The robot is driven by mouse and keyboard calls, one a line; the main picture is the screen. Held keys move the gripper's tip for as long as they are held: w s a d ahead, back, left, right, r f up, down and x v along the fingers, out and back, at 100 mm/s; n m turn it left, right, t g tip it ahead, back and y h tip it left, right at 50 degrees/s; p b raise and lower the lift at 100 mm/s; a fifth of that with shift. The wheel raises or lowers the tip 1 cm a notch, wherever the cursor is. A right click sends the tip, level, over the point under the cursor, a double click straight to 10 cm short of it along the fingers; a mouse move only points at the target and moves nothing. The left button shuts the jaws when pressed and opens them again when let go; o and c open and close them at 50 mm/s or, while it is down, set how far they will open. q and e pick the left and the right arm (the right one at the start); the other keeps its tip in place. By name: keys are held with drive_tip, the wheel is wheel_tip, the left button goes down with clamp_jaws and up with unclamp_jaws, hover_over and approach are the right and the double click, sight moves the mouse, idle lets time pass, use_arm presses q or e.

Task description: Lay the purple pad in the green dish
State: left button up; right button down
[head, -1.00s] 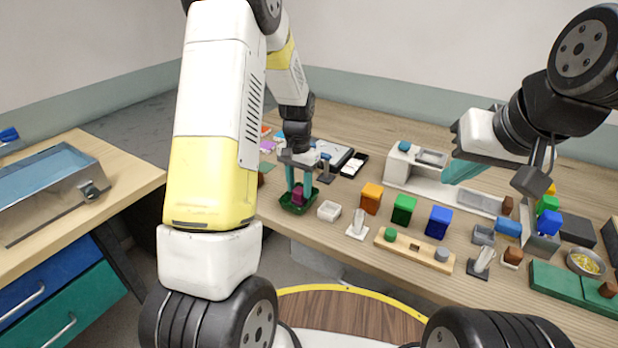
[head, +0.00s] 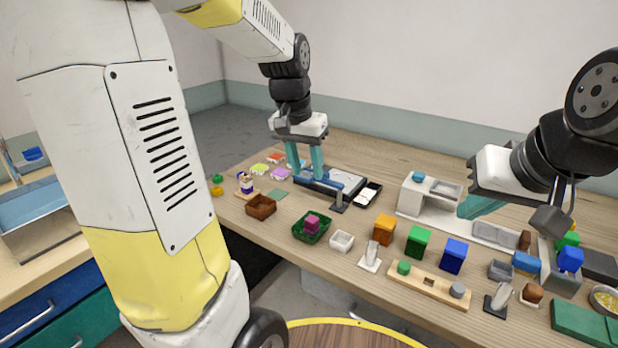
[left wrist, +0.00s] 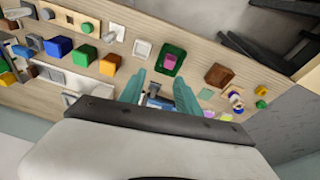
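The green dish (head: 311,237) stands near the table's front edge, with a small magenta-purple block (head: 312,222) inside it. Both also show in the left wrist view, the dish (left wrist: 178,48) around the block (left wrist: 168,62). A flat purple pad (head: 279,173) lies further back on the table, among other coloured pads. My left gripper (head: 307,176) is open and empty, above and behind the dish and to the right of the flat pad. Its two teal fingers stand apart in the left wrist view (left wrist: 160,84). My right gripper (head: 478,207) hangs over the table's right part; its finger gap is hidden.
A brown box (head: 261,207) stands left of the dish and a white box (head: 341,241) right of it. A dark tray (head: 330,184) lies below my left gripper. Orange (head: 384,229), green (head: 418,241) and blue (head: 453,255) blocks stand further right.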

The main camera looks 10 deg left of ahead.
use_arm(q)
drive_tip(key=s+r+n+t, duration=0.1)
drive_tip(key=s+r+t, duration=0.1)
drive_tip(key=s, duration=0.6)
drive_tip(key=s+d+r+n+t+h, duration=0.1)
drive_tip(key=s+r, duration=0.2)
drive_tip(key=s, duration=0.4)
drive_tip(key=shift+s+d+t, duration=0.25)
drive_tip(key=shift+s+t, duration=0.1)
drive_tip(key=shift+t, duration=0.05)
drive_tip(key=shift+a, duration=0.1)
